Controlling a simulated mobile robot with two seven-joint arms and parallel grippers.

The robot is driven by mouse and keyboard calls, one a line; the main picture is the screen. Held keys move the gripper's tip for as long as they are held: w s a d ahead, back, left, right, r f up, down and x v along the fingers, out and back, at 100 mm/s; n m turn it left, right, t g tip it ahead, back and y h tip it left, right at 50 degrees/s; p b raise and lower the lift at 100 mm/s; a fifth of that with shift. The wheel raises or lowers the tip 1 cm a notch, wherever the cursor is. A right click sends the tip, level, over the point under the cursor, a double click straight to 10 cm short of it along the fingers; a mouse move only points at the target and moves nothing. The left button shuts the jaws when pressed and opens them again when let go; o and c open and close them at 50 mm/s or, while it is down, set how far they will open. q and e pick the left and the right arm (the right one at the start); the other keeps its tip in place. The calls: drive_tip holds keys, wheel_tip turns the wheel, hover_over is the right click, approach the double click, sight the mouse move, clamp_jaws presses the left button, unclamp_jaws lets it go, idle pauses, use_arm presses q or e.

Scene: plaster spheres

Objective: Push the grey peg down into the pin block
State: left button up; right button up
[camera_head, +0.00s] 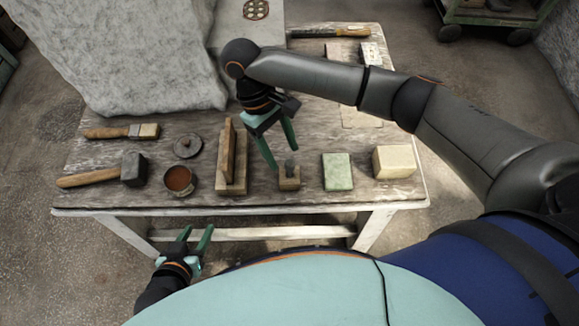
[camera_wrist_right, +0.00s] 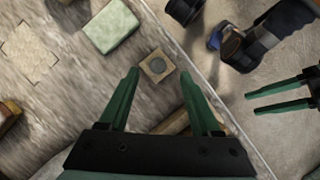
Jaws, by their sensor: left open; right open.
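The pin block (camera_head: 289,184), a small wooden square block, sits near the table's front edge. The grey peg (camera_head: 289,166) stands upright in it, its upper part sticking out above the block. In the right wrist view the block (camera_wrist_right: 146,73) shows from above with the grey peg's round top (camera_wrist_right: 157,66) in its middle. My right gripper (camera_head: 282,158) is open and empty, its fingers pointing down just behind and above the peg; I cannot tell whether they touch it. My left gripper (camera_head: 199,234) is open and empty, in front of the table, away from the block.
A green block (camera_head: 337,171) and a cream block (camera_head: 394,161) are to the right. A mallet (camera_head: 105,173), brush (camera_head: 120,131) and bowl (camera_head: 180,181) lie left. A large stone (camera_head: 130,55) fills the back left.

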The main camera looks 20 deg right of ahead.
sight(289, 162)
drive_tip(key=x, duration=0.3)
drive_tip(key=b+x, duration=0.1)
drive_tip(key=shift+s+d+f, duration=0.15)
drive_tip(key=shift+d+f, duration=0.05)
drive_tip(key=shift+d, duration=0.15)
clamp_jaws()
drive_tip(key=shift+r, duration=0.1)
